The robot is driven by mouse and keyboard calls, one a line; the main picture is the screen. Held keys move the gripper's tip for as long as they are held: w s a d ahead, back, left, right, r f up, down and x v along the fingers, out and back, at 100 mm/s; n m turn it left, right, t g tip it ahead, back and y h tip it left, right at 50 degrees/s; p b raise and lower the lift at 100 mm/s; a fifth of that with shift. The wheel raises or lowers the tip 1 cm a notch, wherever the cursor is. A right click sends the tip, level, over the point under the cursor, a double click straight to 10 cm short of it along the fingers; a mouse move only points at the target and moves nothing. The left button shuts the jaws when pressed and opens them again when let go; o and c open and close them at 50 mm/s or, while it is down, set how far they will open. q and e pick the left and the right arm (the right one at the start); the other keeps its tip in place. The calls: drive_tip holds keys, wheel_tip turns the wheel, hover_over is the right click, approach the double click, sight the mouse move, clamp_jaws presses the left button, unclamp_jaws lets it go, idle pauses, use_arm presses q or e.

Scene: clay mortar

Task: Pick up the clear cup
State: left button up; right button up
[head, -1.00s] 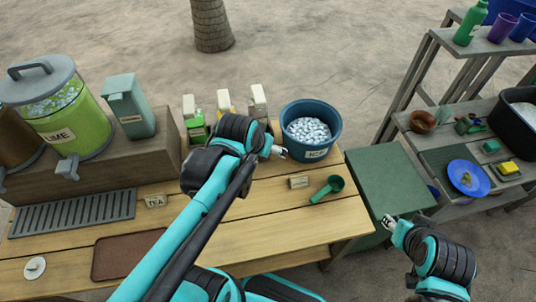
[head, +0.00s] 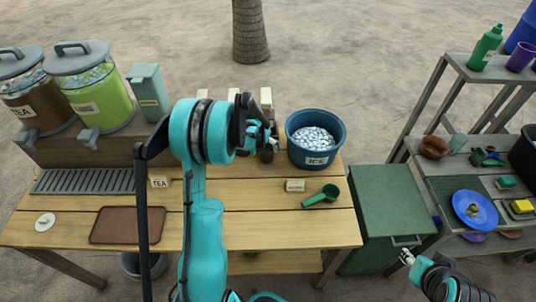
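A pale see-through cup-like shape (head: 457,143) stands on the right rack's middle shelf, beside a brown bowl; it is small, and I cannot be sure it is the clear cup. My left gripper (head: 268,140) is over the back of the wooden table, left of the ice bucket and far from that shape. It is partly hidden by my own arm, and its fingers are too small to read. My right gripper (head: 406,257) is low at the right, in front of the green cabinet and apart from the rack; its fingers are also too small to read.
The blue ice bucket (head: 316,140), a green scoop (head: 322,197) and a brown tray (head: 127,225) are on the wooden table. Drink dispensers (head: 97,95) stand at the back left. The green cabinet (head: 385,208) fills the space between table and rack. A brown bowl (head: 434,147) is on the rack.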

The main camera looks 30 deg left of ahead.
use_arm(q)
drive_tip(key=shift+b+x, duration=0.3)
drive_tip(key=shift+x, duration=0.8)
drive_tip(key=x, duration=0.1)
drive_tip(key=b+x, duration=0.1)
drive_tip(key=x, duration=0.1)
drive_tip(key=b+x, duration=0.1)
drive_tip(key=shift+d+f, duration=0.3)
drive_tip(key=shift+w+f, duration=0.15)
drive_tip(key=shift+f, duration=0.05)
drive_tip(key=shift+r, duration=0.1)
drive_tip(key=c, duration=1.4)
drive_tip(key=shift+r, duration=0.1)
drive_tip(key=shift+c, duration=0.2)
